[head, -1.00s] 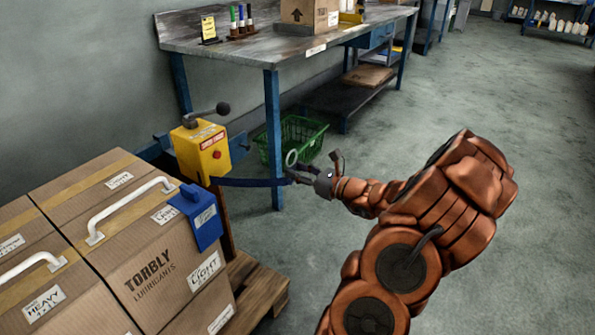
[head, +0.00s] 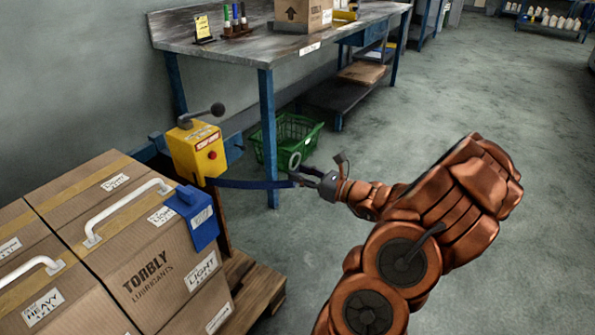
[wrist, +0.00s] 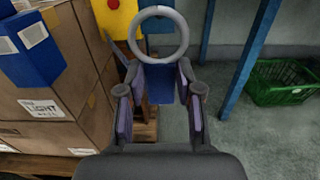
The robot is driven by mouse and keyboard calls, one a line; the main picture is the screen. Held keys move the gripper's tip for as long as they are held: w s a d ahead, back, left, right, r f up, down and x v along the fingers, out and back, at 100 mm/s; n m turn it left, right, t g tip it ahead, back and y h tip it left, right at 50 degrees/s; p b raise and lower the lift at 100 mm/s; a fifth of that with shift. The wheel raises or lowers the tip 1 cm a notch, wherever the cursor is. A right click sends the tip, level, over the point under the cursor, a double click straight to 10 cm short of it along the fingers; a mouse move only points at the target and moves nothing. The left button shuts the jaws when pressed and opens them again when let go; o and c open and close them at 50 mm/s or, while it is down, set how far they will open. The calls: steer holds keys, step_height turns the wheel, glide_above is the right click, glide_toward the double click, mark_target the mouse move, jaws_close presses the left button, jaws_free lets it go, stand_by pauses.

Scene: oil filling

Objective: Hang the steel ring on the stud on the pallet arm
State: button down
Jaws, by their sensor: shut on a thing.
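My gripper (head: 299,178) is shut on the steel ring (head: 295,160), a plain grey hoop that stands up beyond the fingertips. In the wrist view the ring (wrist: 187,36) shows whole, its lower edge between the fingertips (wrist: 162,75). The blue pallet arm (head: 250,184) runs from beneath the yellow box to the gripper. In the wrist view the pallet arm (wrist: 160,90) shows between the fingers, below the ring. I cannot make out the stud, nor tell whether the ring touches the arm.
The yellow box (head: 190,158) with a red button and black lever stands left of the gripper. Cartons (head: 150,255) sit on a wooden pallet (head: 262,285), one with a blue holder (head: 203,228). A workbench (head: 230,50) and green basket (head: 305,140) are behind. The right floor is clear.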

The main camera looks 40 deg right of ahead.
mark_target(296, 171)
steer(key=shift+p+v, duration=0.85)
steer(key=shift+v, duration=1)
steer(key=shift+s+d, duration=0.1)
steer(key=shift+s, duration=0.2)
